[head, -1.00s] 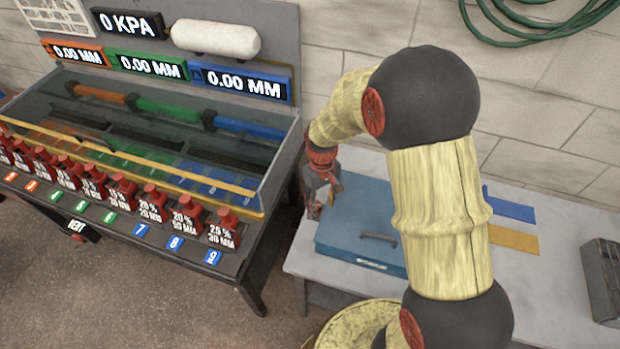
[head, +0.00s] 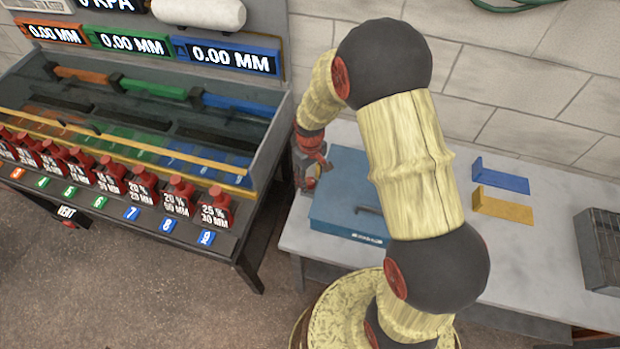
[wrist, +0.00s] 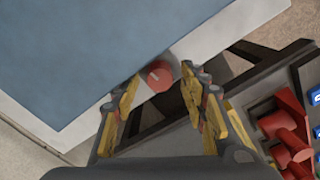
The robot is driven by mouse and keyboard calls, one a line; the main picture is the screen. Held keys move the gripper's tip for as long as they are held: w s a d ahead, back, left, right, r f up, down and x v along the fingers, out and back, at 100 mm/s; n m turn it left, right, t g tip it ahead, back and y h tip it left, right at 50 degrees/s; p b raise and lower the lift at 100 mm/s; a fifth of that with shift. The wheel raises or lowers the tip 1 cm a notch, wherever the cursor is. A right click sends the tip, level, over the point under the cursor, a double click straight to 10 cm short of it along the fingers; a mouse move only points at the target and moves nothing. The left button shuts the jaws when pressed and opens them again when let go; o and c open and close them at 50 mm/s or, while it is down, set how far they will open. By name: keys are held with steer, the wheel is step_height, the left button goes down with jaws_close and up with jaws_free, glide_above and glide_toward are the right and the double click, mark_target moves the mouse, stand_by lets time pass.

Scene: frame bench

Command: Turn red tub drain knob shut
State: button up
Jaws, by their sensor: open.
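A small round red knob (wrist: 160,77) with a pale line across its face shows in the wrist view. It sits between the fingertips of my gripper (wrist: 160,88), which is open, one yellow-and-grey finger on each side. I cannot tell whether the fingers touch it. In the head view my gripper (head: 306,172) is beside the right end of the clear-walled tub (head: 270,150), above the gap between it and the grey table. The knob is hidden in the head view.
The blue toolbox (head: 340,205) lies on the grey table (head: 510,255) close to my gripper. Red bottles (head: 215,208) line the tub's front ledge. A VENT label (head: 67,211) hangs below. Blue (head: 505,180) and yellow (head: 505,207) brackets lie farther right.

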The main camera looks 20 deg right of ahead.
steer(key=c, duration=0.3)
steer(key=c, duration=0.7)
jaws_close()
steer(key=shift+n, duration=0.3)
steer(key=n+p, duration=0.1)
steer(key=n, duration=0.3)
steer(key=shift+n, duration=0.3)
steer(key=n, duration=0.5)
steer(key=shift+n+p, duration=0.3)
steer(key=shift+p, duration=0.1)
steer(key=o, duration=1)
jaws_free()
